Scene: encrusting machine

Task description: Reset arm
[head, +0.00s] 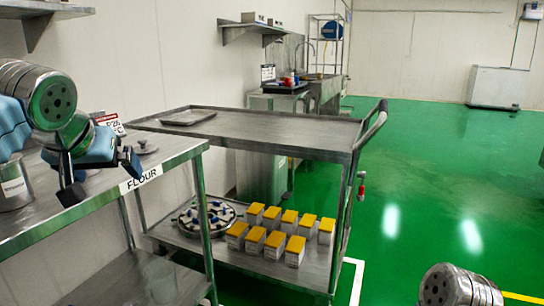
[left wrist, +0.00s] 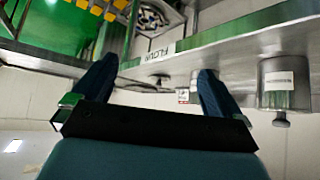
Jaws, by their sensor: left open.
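My left gripper (head: 101,178) is at the left of the head view, above the steel table (head: 176,156) labelled FLOUR. Its two fingers are spread apart with nothing between them. The left wrist view also shows the open left gripper (left wrist: 157,72), with the table edge and its label beyond the fingers. My right gripper is not seen; only a round metal part of my own body shows at the bottom right of the head view.
A metal canister (head: 14,186) stands on the table left of the gripper, and a small lid (head: 145,148) lies to its right. A steel cart (head: 262,127) holds a tray (head: 188,117) on top and several yellow-topped boxes (head: 274,244) below. Green floor (head: 440,170) is clear at right.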

